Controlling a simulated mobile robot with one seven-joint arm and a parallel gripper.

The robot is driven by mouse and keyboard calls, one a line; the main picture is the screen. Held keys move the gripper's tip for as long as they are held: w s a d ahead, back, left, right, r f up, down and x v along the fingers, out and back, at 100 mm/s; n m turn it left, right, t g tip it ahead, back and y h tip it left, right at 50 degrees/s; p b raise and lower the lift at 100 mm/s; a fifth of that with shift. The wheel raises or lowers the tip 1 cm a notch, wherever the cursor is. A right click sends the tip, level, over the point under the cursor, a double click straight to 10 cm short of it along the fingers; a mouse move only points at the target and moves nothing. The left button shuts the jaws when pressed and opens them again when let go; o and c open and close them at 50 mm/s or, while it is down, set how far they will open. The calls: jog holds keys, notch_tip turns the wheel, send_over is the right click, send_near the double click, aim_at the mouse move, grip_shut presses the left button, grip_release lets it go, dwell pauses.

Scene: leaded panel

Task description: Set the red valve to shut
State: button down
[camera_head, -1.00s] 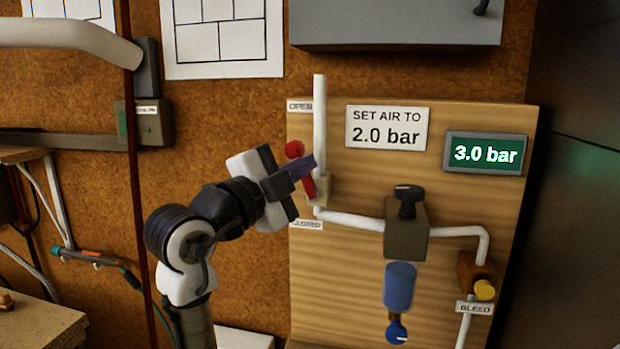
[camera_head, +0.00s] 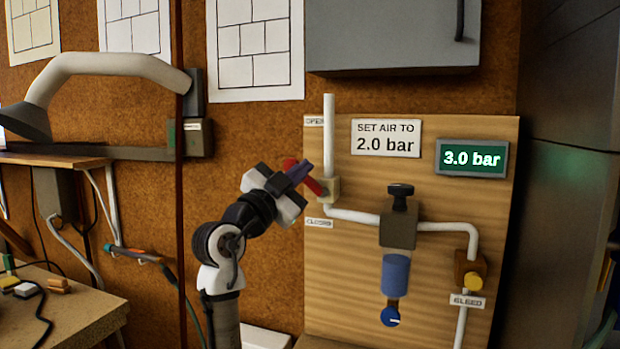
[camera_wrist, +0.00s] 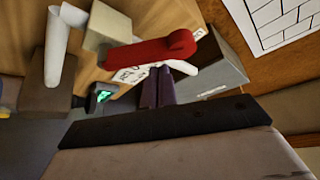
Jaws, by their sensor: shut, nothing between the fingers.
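The red valve lever (camera_head: 316,186) sits on a beige valve body (camera_head: 330,190) on the white pipe, at the left of the wooden panel (camera_head: 430,315). The lever points up and left from its pivot, between the OPEN label (camera_head: 314,120) and the CLOSED label (camera_head: 319,223). My gripper (camera_head: 303,170) is shut and empty, with its purple fingers crossing in front of the lever and hiding its middle. In the wrist view the red lever (camera_wrist: 150,52) with its rounded end lies just beyond the fingertips (camera_wrist: 158,75). I cannot tell whether they touch.
A sign (camera_head: 386,138) says to set air to 2.0 bar; the display (camera_head: 472,158) reads 3.0 bar. A regulator with a black knob (camera_head: 401,191), a blue bowl (camera_head: 396,278) and a yellow bleed knob (camera_head: 473,281) are right of the lever. A grey cabinet (camera_head: 390,40) hangs above.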

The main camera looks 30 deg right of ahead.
jog(key=shift+w+a+f+n+t+y+b, duration=0.2)
jog(key=shift+w+f+n+t+y+b, duration=0.25)
jog(key=shift+n+t, duration=0.85)
jog(key=shift+w+a+f+n+t+y+b, duration=0.25)
jog(key=shift+f+n+t+b, duration=0.4)
jog(key=shift+n, duration=1.2)
jog(key=shift+w+a+f+n+t+y+b, duration=0.2)
jog(key=shift+w+f+n+t+b, duration=0.35)
jog(key=shift+n+t, duration=0.75)
jog(key=shift+s+f+n+g, duration=0.15)
jog(key=shift+f+n+g, duration=0.1)
jog(key=shift+g, duration=0.2)
jog(key=shift+r, duration=0.15)
